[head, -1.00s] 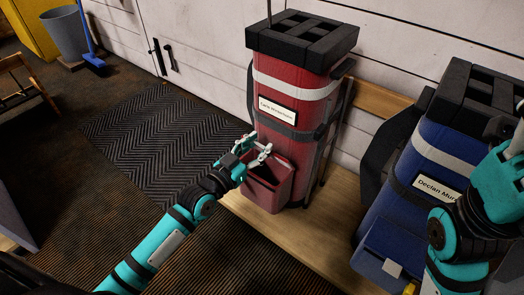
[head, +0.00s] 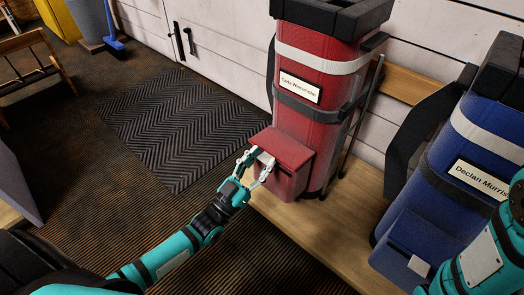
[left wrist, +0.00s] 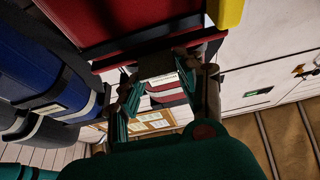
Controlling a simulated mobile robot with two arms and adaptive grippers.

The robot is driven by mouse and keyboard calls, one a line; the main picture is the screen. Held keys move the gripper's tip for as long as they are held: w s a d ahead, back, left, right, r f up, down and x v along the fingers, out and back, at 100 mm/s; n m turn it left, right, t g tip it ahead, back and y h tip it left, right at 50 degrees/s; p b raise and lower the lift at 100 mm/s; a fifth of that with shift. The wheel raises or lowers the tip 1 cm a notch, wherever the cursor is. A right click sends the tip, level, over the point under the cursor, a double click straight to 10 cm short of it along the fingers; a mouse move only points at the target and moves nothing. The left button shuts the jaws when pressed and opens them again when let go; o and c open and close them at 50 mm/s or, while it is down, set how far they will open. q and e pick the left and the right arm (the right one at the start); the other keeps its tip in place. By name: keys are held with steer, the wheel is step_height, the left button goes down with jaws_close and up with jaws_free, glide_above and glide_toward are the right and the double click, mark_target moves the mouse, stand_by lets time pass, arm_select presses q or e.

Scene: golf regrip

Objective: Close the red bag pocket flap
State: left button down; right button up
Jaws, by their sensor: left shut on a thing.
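The red bag (head: 310,120) stands upright, with its pocket (head: 288,185) low on its front. The red pocket flap (head: 287,147) extends out over the pocket mouth and hides the inside. A pale tab (head: 263,158) is at the flap's front edge. My left gripper (head: 260,162) is at that edge, its fingers shut on the flap around the tab. In the left wrist view a red surface (left wrist: 100,25) lies beyond the fingers (left wrist: 165,95). My right gripper is out of view; only its arm shows at the right.
A blue bag (head: 450,170) with its own pocket stands to the right on a wooden platform (head: 330,235). A dark patterned mat (head: 180,125) lies left of the red bag. The floor there is clear.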

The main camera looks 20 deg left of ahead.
arm_select(q)
steer(key=shift+s+d+f, duration=0.1)
steer(key=shift+d+f, duration=0.05)
steer(key=shift+f, duration=1.25)
steer(key=c, duration=1.2)
jaws_free()
steer(key=shift+c, duration=0.2)
steer(key=shift+o, duration=1.1)
steer(key=shift+f, duration=0.2)
steer(key=shift+o, duration=1.1)
steer(key=shift+r, duration=0.3)
glide_toward(273, 155)
steer(key=f+v, duration=0.1)
steer(key=v, duration=0.6)
steer(key=shift+w+r, duration=0.25)
steer(key=shift+w, duration=0.2)
